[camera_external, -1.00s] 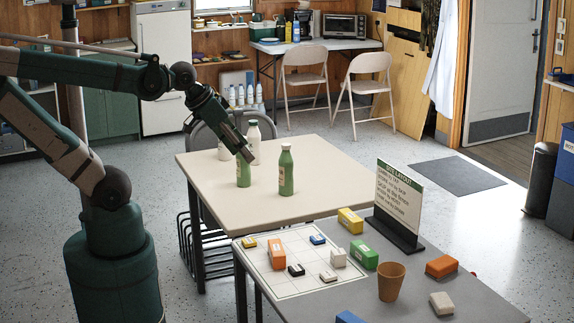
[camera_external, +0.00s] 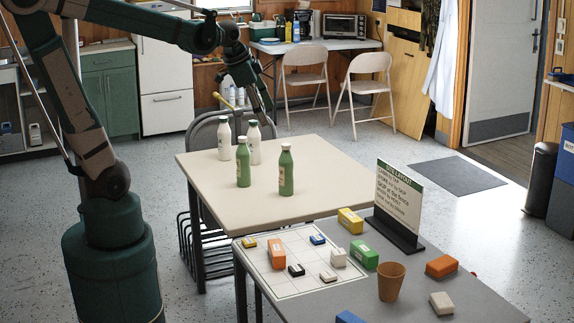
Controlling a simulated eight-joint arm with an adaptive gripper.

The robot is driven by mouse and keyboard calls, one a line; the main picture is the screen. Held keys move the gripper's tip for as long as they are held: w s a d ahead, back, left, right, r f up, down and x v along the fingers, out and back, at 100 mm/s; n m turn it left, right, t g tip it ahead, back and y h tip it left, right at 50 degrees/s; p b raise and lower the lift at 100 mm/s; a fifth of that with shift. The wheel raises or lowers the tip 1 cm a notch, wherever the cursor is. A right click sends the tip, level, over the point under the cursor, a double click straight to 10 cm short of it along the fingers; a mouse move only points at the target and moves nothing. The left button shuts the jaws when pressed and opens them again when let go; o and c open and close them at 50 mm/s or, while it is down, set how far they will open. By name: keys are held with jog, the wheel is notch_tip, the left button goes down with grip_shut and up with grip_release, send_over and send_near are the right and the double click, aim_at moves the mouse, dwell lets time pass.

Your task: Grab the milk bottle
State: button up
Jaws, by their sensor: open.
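Two white bottles with dark caps stand upright at the back of the beige table (camera_external: 330,192), one on the left (camera_external: 224,140) and one on the right (camera_external: 254,146). They look like the milk bottles. Two green bottles with pale tops stand in front of them, one at the left (camera_external: 243,168) and one at the right (camera_external: 286,174). My gripper (camera_external: 267,108) is open and empty. In the picture it points down just above and right of the right white bottle's cap. I cannot tell how far behind or above the bottle it is.
A grey table (camera_external: 430,285) in front holds small coloured blocks, a brown cup (camera_external: 391,282) and a sign (camera_external: 398,200). A dark chair (camera_external: 205,128) stands behind the beige table. The right part of the beige table is clear.

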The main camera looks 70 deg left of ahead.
jog(key=w+a+m+g+p, duration=0.15)
jog(key=w+a, duration=0.25)
jog(key=a, duration=0.4)
jog(key=w+a+m+p, duration=0.15)
jog(key=w+a, duration=0.25)
jog(key=a, duration=0.4)
jog(key=m+g+h+p, duration=0.1)
jog(key=m+g+p, duration=0.35)
jog(key=m, duration=0.55)
send_over(224, 131)
jog(key=a, duration=0.2)
jog(key=shift+t, duration=0.5)
jog(key=f, duration=1.8)
jog(key=shift+w+a+f+p, duration=0.2)
jog(key=shift+w+f+p, duration=0.1)
jog(key=shift+w+p, duration=0.1)
jog(key=shift+s+a+f, duration=0.1)
jog(key=shift+a+f, duration=0.05)
jog(key=shift+f, duration=1.25)
jog(key=shift+f, duration=2.65)
